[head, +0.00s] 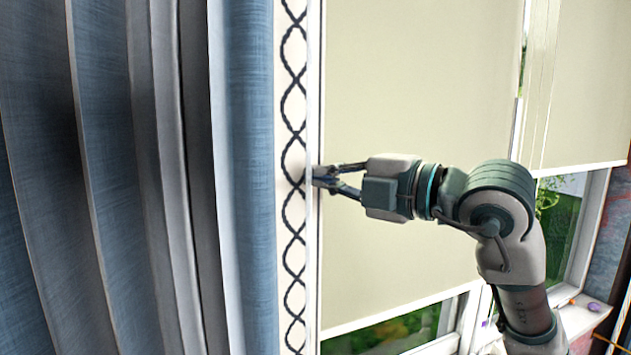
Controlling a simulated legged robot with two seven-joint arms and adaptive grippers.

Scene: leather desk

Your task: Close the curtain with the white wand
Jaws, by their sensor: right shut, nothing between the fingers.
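The curtain (245,120) hangs in blue and grey folds on the left side of the head view. Its leading edge is a cream band (293,130) with a dark twisted pattern. A thin pale upright line, which looks like the white wand (315,90), runs along the right side of that band. My right gripper (322,178) reaches in from the right, and its fingertips are at this line beside the band. It is shut with nothing between its fingers. I cannot tell whether the tips touch the wand or curtain. My left gripper is out of view.
A cream roller blind (430,80) covers most of the window behind my right arm. Another blind (585,90) hangs at the right. The window sill (578,318) with small objects is at the lower right. Greenery shows below the blinds.

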